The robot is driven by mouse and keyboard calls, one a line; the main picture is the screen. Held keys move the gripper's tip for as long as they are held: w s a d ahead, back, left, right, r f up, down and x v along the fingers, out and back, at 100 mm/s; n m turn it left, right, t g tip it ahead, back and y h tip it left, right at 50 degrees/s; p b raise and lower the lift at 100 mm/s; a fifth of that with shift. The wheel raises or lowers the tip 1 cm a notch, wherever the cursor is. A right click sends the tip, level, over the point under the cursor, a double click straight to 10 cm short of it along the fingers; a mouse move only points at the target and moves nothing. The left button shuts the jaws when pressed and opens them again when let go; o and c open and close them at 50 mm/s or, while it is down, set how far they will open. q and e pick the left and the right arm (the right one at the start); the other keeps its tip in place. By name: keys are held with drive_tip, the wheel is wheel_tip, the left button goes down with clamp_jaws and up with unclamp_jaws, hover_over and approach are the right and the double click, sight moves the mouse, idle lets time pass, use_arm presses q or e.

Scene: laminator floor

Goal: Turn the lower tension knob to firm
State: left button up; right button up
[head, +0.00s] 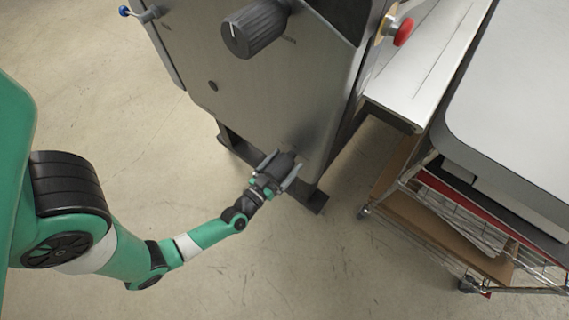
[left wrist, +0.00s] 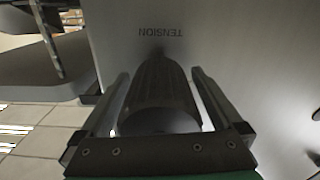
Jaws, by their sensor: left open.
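The lower tension knob (left wrist: 158,98) is a dark ribbed cylinder on the grey machine panel, under the word TENSION, which appears upside down in the left wrist view. My left gripper (left wrist: 160,92) is open, with one finger on each side of the knob and visible gaps between. In the head view my left gripper (head: 279,172) is low at the machine's front panel and largely hides the lower knob (head: 284,160). The knob's pointer mark cannot be made out. My right gripper is not in view.
A larger upper knob (head: 255,27) with a white line sits high on the machine panel (head: 270,95). A wire cart (head: 480,225) stands right. Floor in front is clear.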

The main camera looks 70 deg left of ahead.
use_arm(q)
drive_tip(key=shift+c, duration=0.3)
drive_tip(key=c, duration=1.3)
drive_tip(key=shift+o, duration=0.2)
drive_tip(key=shift+n, duration=0.3)
drive_tip(key=n, duration=0.2)
drive_tip(key=shift+n, duration=0.4)
drive_tip(key=n, duration=0.3)
drive_tip(key=shift+n+b, duration=0.3)
drive_tip(key=n+b, duration=0.1)
drive_tip(key=n, duration=0.5)
drive_tip(key=shift+n, duration=0.3)
